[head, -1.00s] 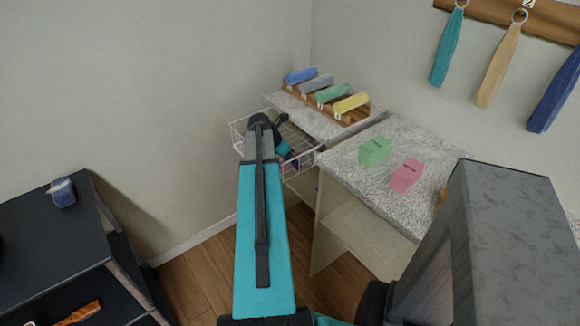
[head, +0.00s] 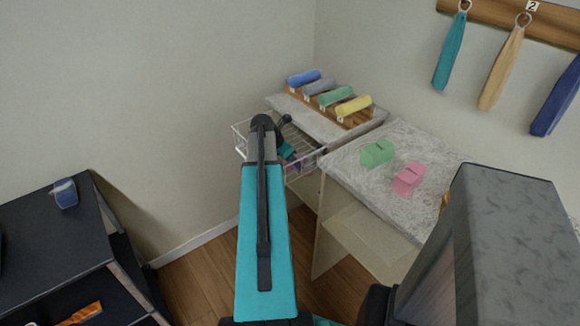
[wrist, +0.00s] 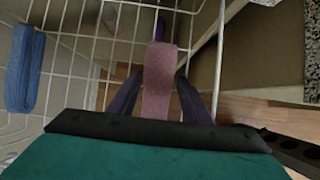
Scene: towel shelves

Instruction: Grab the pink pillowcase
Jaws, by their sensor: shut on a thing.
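The pink pillowcase (wrist: 159,82) is a narrow, dusty-pink strip of cloth in the wrist view. It lies between the two dark fingers of my gripper (wrist: 158,92), which is shut on it. The cloth and the fingers are over or within a white wire basket (wrist: 75,37); I cannot tell how high. In the head view my gripper (head: 297,158) is small and partly hidden behind my arm, at the basket (head: 308,163) by the corner of the counters. The pillowcase is hard to make out there.
A blue folded cloth (wrist: 25,68) lies at the left side of the basket. Rolled towels (head: 353,106) sit on a rack behind. A dark shelf (head: 60,235) stands at left.

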